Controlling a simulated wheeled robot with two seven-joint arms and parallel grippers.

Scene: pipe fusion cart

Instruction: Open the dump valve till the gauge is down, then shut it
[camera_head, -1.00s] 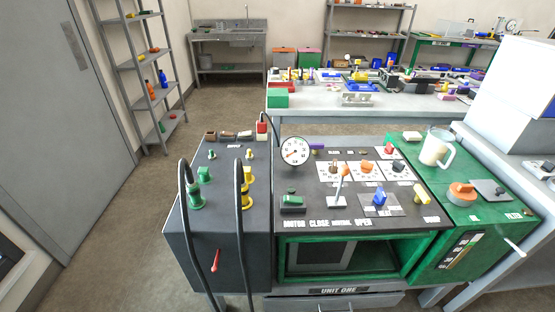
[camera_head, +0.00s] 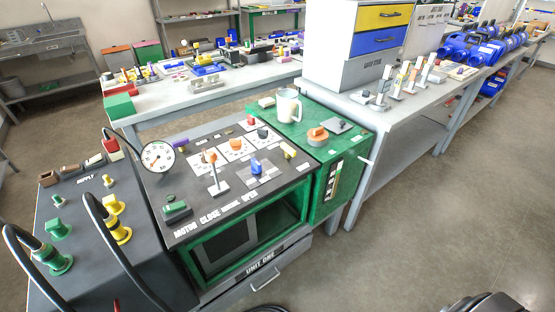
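The unit's dark panel (camera_head: 181,213) carries a lever with an orange top (camera_head: 213,172), a blue handle (camera_head: 256,167) and a small yellow knob (camera_head: 289,151) at the right. I cannot read a label that tells which one is the dump valve. The round white gauge (camera_head: 158,157) stands upright at the panel's back left corner. Its needle seems to point to the lower left, but the reading is too small to tell. Neither of my grippers is in view, and nothing touches the controls.
A dark supply block (camera_head: 115,270) with green and yellow fittings and black hoses stands left of the panel. On the green cabinet top at the right are a clear jug (camera_head: 288,106) and an orange knob (camera_head: 317,134). Grey benches stand behind and right.

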